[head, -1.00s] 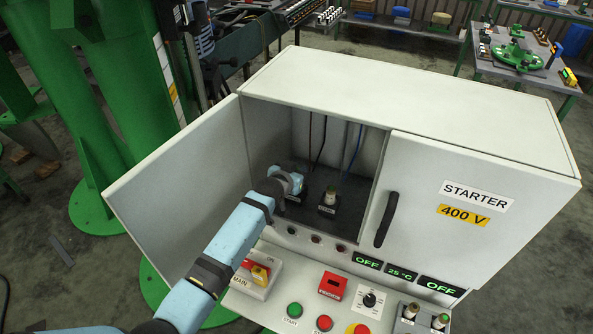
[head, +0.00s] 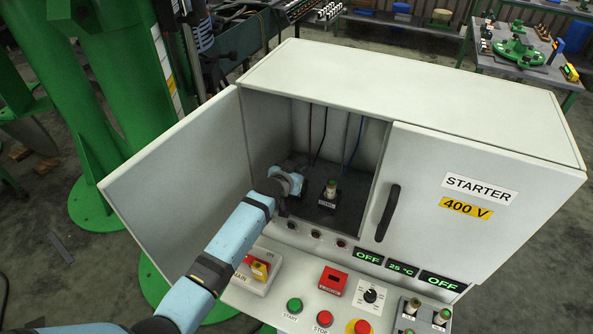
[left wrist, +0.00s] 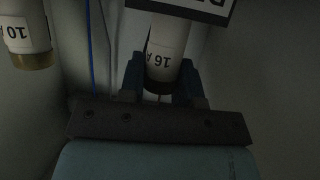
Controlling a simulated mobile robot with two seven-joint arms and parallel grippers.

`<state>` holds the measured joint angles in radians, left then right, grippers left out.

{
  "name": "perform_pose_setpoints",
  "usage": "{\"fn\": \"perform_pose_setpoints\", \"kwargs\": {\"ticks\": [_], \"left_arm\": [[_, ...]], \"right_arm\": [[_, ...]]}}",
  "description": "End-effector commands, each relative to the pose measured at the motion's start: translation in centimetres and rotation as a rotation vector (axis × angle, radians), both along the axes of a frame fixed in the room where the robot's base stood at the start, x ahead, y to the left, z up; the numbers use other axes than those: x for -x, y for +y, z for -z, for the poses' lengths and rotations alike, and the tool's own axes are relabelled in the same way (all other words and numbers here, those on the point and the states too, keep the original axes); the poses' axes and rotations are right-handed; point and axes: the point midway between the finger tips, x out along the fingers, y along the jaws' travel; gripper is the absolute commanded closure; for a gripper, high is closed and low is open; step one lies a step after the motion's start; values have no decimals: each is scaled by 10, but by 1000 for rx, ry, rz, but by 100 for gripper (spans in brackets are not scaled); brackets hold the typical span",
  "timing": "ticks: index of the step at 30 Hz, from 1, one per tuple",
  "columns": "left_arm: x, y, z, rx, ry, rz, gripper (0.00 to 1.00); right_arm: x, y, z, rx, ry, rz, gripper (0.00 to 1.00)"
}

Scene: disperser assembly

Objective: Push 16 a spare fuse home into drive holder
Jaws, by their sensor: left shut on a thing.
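The 16 A fuse (left wrist: 168,45), a white cylinder with a dark end cap, is between the fingers of my left gripper (left wrist: 162,78) in the left wrist view. The gripper is shut on it. My right gripper is not in view.
The 10 A fuse (left wrist: 24,32) stands beside mine in the left wrist view. The cabinet's left door (head: 180,185) is open; the right door (head: 470,210) is shut. Below is a panel with a red main switch (head: 260,270), buttons and spare fuses (head: 411,307).

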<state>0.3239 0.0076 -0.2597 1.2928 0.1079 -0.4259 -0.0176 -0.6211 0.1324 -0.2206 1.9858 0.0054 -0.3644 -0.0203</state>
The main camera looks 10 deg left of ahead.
Motion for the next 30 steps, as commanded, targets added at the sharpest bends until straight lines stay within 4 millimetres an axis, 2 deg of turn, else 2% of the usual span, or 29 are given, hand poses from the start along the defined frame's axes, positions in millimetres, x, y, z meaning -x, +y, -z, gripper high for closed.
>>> {"fn": "perform_pose_setpoints", "kwargs": {"ticks": [5,6,9,10,20,25,30], "left_arm": [[0,0,5,0,0,0,94],[0,0,4,0,-1,0,65],[0,0,4,0,0,0,42],[0,0,4,0,0,0,39],[2,1,4,0,1,0,39],[21,6,-3,0,0,0,39],[55,15,-17,-1,-1,0,39]], "right_arm": [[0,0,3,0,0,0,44],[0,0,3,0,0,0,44],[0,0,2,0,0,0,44],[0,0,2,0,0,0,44],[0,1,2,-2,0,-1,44],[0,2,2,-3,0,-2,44],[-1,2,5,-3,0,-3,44]]}}
